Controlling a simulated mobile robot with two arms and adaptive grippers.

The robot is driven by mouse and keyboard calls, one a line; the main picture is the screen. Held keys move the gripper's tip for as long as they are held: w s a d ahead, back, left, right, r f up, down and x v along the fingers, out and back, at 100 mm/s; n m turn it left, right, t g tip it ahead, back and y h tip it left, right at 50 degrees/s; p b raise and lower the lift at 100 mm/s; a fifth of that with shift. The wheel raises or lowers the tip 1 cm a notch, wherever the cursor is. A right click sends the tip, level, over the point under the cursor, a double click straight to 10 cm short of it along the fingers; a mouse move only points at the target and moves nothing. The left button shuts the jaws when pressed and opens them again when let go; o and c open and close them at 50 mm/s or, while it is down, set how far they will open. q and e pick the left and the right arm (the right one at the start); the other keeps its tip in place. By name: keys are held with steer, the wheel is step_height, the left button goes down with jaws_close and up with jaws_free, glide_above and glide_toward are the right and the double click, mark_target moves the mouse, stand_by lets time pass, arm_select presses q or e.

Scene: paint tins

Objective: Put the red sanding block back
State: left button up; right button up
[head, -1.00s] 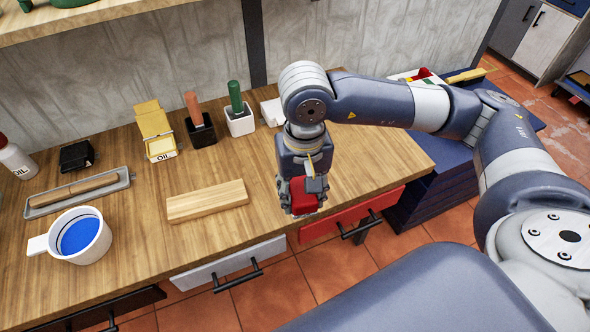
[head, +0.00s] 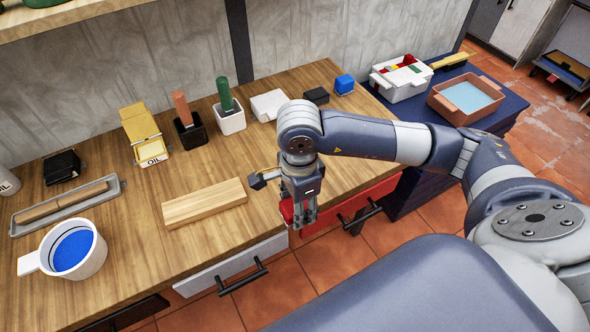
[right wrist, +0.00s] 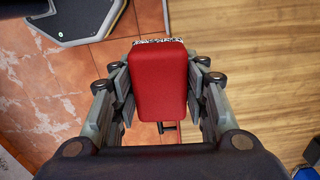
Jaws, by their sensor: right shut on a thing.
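My right gripper (head: 303,222) is shut on the red sanding block, at the front edge of the wooden bench in the head view. Only part of the block (head: 288,211) shows there, beside the fingers. In the right wrist view the red block (right wrist: 158,85) sits between the finger pads of the gripper (right wrist: 158,75), with a speckled strip at its far end. Tiled floor lies below it on the left and wood on the right. My left gripper is not in view.
A wooden board (head: 204,204) lies left of the gripper. A white caddy (head: 401,78) and an orange tray of pale liquid (head: 467,98) stand on the blue cabinet at right. A blue block (head: 344,84) and black block (head: 316,96) sit at the bench's back.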

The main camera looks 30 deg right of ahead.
steer(key=shift+w+d, duration=0.2)
steer(key=shift+w, duration=0.2)
steer(key=w+d+p, duration=0.1)
steer(key=w+d, duration=0.1)
steer(key=w, duration=0.2)
steer(key=w+d, duration=0.2)
steer(key=w, duration=0.2)
steer(key=w+d+f+p, duration=0.1)
steer(key=w+d, duration=0.1)
steer(key=w, duration=0.2)
steer(key=shift+w+d+f+p, duration=0.1)
steer(key=shift+w+d+p, duration=0.1)
steer(key=shift+w+p, duration=0.15)
steer(key=shift+w+d, duration=0.25)
steer(key=shift+w, duration=0.25)
step_height(320, 180, down, 3)
steer(key=shift+s+r+p, duration=0.1)
steer(key=shift+p, duration=0.35)
steer(key=shift+f, duration=0.3)
